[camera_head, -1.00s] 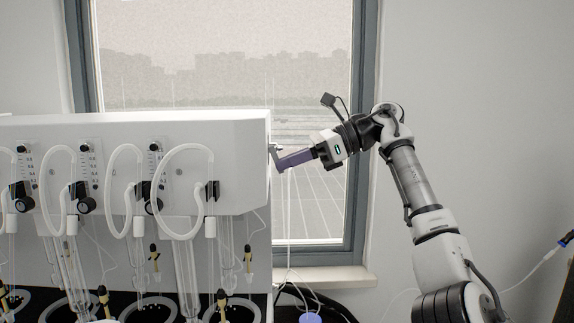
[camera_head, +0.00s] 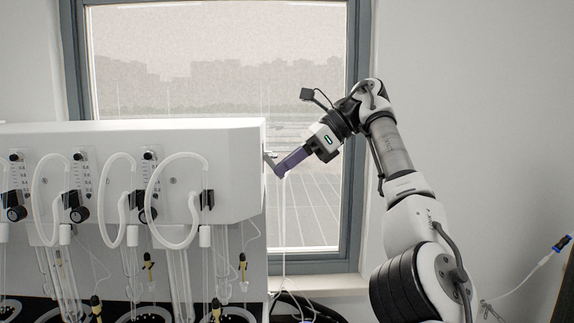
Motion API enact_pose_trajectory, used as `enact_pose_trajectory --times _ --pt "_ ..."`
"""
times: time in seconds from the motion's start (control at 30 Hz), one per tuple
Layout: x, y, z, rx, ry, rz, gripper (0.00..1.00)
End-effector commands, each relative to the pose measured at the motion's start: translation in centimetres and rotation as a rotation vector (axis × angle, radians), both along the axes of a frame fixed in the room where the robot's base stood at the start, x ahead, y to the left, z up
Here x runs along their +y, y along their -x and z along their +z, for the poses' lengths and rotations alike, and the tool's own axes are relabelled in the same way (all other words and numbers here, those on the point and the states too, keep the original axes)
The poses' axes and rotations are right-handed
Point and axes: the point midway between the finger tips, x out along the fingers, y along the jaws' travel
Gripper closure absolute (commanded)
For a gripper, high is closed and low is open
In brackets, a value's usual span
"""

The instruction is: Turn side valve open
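The side valve (camera_head: 270,158) is a small grey metal fitting on the right end of the white distiller housing (camera_head: 140,135). It looks tilted, sloping down to the right. My gripper (camera_head: 281,171) comes from the upper right, with its long purple fingers slanting down to the left. The fingertips are at the valve's outer end and appear to touch it. I cannot tell whether the fingers are closed around it, as they overlap in this side view. Thin pale tubes hang down below the valve.
Looped white hoses (camera_head: 176,158), flow gauges and black knobs line the distiller's front. A window (camera_head: 220,60) with a grey frame is behind. A cable with a blue plug (camera_head: 562,243) is at the right. The space between my arm and the distiller is open.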

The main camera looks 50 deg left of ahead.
Motion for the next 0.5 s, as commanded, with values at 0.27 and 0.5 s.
enact_pose_trajectory --times 0.27,0.5 --pt "0.0 0.01 -0.01 0.001 0.0 0.001 0.77" --pt "0.01 0.02 -0.02 0.001 0.0 0.001 0.75"
